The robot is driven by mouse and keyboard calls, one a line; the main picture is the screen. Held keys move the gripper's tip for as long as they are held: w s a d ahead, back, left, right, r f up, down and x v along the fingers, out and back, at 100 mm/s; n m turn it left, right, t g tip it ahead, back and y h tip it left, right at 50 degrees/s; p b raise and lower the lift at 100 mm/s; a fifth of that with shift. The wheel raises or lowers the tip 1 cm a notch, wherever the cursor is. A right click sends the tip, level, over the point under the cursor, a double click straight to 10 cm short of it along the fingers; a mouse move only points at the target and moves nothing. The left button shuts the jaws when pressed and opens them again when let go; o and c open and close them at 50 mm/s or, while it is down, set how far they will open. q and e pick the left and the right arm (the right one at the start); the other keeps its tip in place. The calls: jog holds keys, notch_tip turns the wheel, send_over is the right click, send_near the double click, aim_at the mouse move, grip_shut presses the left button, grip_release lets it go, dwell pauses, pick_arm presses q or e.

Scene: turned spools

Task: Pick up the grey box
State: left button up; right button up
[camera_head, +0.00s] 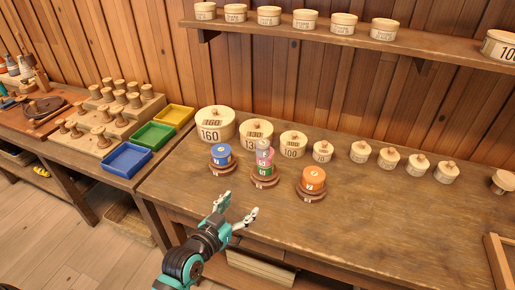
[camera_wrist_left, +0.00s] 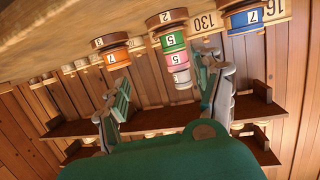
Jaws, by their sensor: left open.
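The only grey piece I see that fits is a small grey round block (camera_head: 264,146), on top of a stack on the middle peg base. Below it are a pink block (camera_head: 265,158) and a green block (camera_head: 265,169). In the left wrist view, which is upside down, the grey block (camera_wrist_left: 181,79) hangs at the low end of the stack, between the fingers in the picture. My left gripper (camera_head: 237,208) is open and empty, in front of the stack near the table's front edge, apart from it. My right gripper is not in view.
A blue block (camera_head: 221,155) stands on a base left of the stack, an orange block (camera_head: 313,179) on a base to the right. Lidded round boxes (camera_head: 215,124) line the back. A shelf (camera_head: 340,38) runs above.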

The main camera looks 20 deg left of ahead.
aim_at(259, 147)
pick_arm(q)
notch_tip(259, 147, up, 7)
jog(key=w+a+t, duration=0.2)
jog(key=w+t, duration=0.1)
jog(key=shift+n, duration=0.3)
jog(key=w+p, duration=0.1)
jog(key=w, duration=0.2)
jog(key=w+d, duration=0.1)
jog(key=w, duration=0.3)
jog(key=w+p, duration=0.1)
jog(key=w, duration=0.2)
jog(key=shift+w+d+p, duration=0.15)
jog(key=shift+p, duration=0.15)
jog(key=w, duration=0.2)
jog(key=w+d+p, duration=0.1)
jog(key=w, duration=0.2)
jog(key=shift+w+r, duration=0.1)
jog(key=shift+r, duration=0.1)
jog(key=shift+w+f, duration=0.1)
jog(key=shift+w, duration=0.25)
jog(key=shift+s, duration=0.1)
jog(key=shift+c, duration=1.4)
jog(key=c, duration=0.9)
